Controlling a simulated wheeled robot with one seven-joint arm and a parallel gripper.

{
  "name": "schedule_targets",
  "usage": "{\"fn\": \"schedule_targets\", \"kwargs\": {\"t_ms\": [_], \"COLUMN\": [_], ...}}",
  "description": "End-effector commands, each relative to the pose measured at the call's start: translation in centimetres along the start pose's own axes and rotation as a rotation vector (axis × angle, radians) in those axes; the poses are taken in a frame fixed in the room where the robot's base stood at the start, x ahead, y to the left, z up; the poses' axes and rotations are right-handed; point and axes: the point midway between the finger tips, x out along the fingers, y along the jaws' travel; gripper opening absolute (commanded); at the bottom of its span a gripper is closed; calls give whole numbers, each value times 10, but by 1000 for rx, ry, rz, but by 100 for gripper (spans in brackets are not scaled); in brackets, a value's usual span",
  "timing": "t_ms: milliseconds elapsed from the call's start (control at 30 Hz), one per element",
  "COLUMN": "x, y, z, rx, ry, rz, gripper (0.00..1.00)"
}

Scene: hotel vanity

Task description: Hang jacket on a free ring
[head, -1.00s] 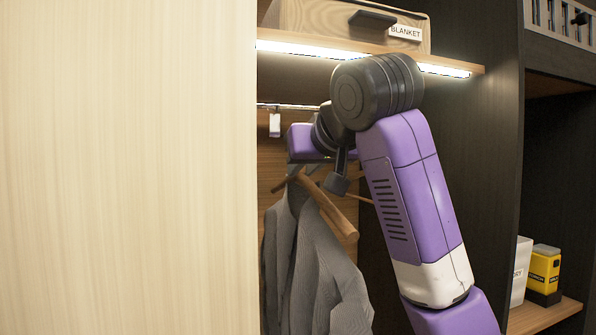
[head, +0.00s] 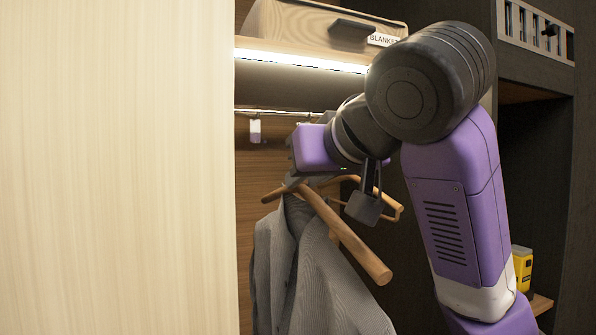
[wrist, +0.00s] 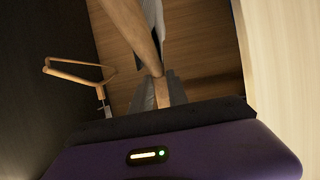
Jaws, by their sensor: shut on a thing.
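The grey jacket (head: 315,285) hangs on a wooden hanger (head: 345,235), in front of the closet opening in the head view. My gripper (head: 298,182) is shut on the upper middle of this hanger; its fingertips are mostly hidden. The hanger also shows close up in the wrist view (wrist: 133,28). A thin rail (head: 275,113) runs under the lit shelf. A small pale ring holder (head: 255,131) hangs from it, left of my gripper, with no hanger on it. Any ring behind my arm is hidden.
Another wooden hanger (head: 392,204) hangs behind my wrist, and shows bare at left in the wrist view (wrist: 80,72). A pale panel (head: 120,170) closes off the left side. A blanket box (head: 320,28) sits on the shelf above. A dark wall stands right.

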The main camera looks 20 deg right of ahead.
Motion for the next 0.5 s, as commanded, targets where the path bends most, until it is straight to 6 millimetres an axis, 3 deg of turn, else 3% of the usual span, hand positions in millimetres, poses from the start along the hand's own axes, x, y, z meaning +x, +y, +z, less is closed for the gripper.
{"fn": "schedule_targets", "kwargs": {"t_ms": [500], "x": [-48], "y": [1], "z": [21], "rx": [-3], "ry": [-1], "rz": [3], "gripper": [0]}}
